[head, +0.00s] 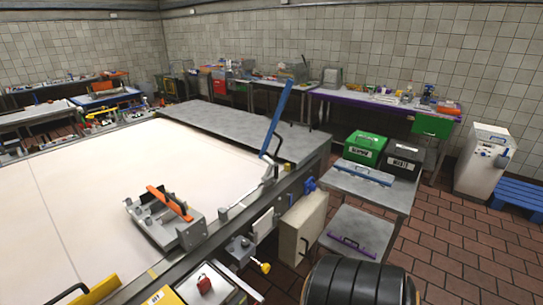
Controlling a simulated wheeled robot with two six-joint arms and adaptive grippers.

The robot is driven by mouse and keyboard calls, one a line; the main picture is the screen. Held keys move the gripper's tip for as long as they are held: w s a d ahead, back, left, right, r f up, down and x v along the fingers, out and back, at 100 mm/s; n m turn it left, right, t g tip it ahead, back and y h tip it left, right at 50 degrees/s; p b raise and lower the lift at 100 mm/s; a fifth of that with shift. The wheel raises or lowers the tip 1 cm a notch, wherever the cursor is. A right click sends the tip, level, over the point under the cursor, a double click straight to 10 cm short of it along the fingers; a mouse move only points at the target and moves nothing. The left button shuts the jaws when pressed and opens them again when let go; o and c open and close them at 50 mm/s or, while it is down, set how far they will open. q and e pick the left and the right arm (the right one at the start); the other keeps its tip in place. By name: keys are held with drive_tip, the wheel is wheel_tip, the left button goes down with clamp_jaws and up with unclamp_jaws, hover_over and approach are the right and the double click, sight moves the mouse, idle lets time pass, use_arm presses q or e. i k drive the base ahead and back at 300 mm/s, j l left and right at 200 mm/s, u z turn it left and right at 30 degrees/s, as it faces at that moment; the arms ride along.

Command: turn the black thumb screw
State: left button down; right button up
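I cannot make out the black thumb screw with certainty in the head view. A metal fixture (172,222) with an orange bar sits on the large pale table (75,215). It has small dark parts, too small to tell whether one is a thumb screw. A small metal unit with a yellow knob (264,267) is mounted at the table's right side. Neither my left gripper nor my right gripper is in view.
A tall blue lever (277,118) rises from the table's right edge. A yellow-topped unit (165,297) is at the bottom. Brick floor is open at right.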

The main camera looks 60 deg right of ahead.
sight(245, 243)
drive_tip(key=z, duration=1.6)
